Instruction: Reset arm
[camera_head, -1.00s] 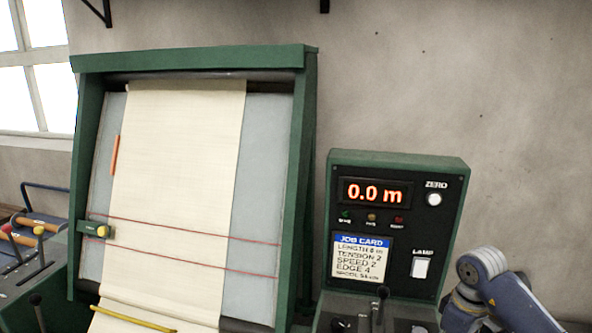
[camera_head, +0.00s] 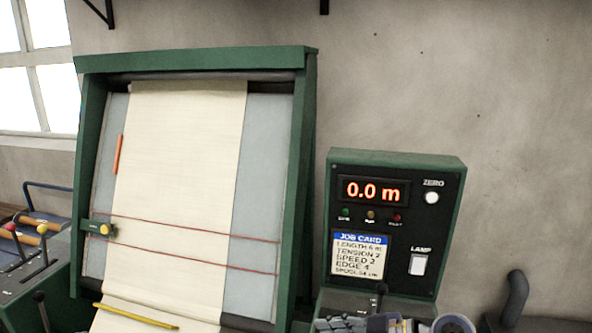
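Part of my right arm (camera_head: 455,325) shows at the bottom edge, in front of the control box. A grey ribbed part beside it may belong to the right gripper (camera_head: 340,323), but it is cut off and its fingers cannot be made out. My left gripper is not in view. The cream cloth (camera_head: 180,180) hangs down the inspection frame and runs over its lower edge. No gripper is seen touching it.
The green frame (camera_head: 298,180) stands at centre left. Levers (camera_head: 43,245) stand at far left. A dark curved pipe (camera_head: 515,295) rises at lower right.

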